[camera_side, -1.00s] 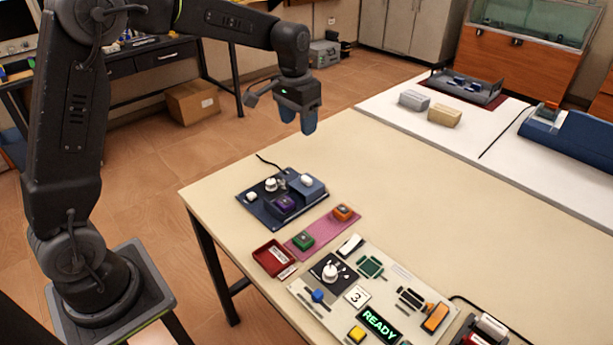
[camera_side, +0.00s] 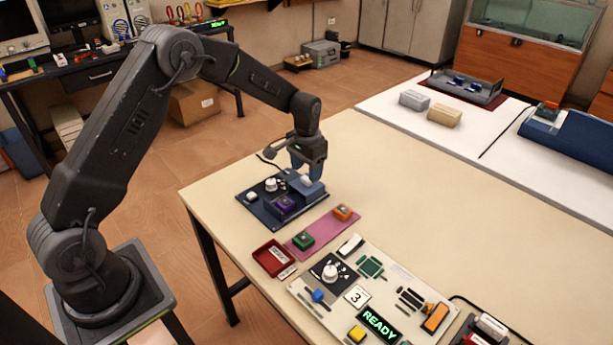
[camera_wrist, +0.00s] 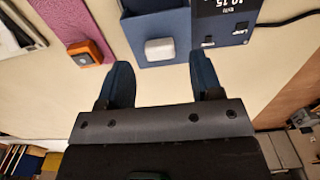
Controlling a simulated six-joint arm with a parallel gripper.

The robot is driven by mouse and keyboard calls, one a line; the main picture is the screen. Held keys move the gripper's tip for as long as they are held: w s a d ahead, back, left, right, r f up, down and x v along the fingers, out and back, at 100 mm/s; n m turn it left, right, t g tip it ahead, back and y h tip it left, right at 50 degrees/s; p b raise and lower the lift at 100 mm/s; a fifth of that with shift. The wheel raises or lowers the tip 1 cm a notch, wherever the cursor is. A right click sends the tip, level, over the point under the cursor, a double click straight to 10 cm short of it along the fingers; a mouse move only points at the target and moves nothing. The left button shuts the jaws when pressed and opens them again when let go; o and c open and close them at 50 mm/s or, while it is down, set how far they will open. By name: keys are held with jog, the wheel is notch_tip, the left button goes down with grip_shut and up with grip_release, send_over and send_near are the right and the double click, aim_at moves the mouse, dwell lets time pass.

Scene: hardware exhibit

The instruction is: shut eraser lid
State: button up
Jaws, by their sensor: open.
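The eraser is a dark blue unit (camera_side: 262,213) at the table's left end. Its blue lid (camera_side: 317,189) sits at the right side, leaving a purple-topped piece (camera_side: 285,203) uncovered beside it. A white knob stands on the lid; in the wrist view the knob (camera_wrist: 159,49) and lid (camera_wrist: 178,24) are near the top. My gripper (camera_side: 306,175) is open, pointing down just over the lid. In the wrist view my gripper (camera_wrist: 161,66) has the knob centred between and slightly beyond its fingertips. I cannot tell whether either finger touches the knob.
A pink mat (camera_side: 322,232) with green (camera_side: 303,240) and orange (camera_side: 343,212) pieces lies close in front. A red tray (camera_side: 268,252) and a pale control panel (camera_side: 335,312) are nearer the camera. The eraser's display panel (camera_wrist: 225,18) adjoins the lid.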

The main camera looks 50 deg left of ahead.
aim_at(307, 186)
jog(key=shift+f, duration=1.5)
grip_shut()
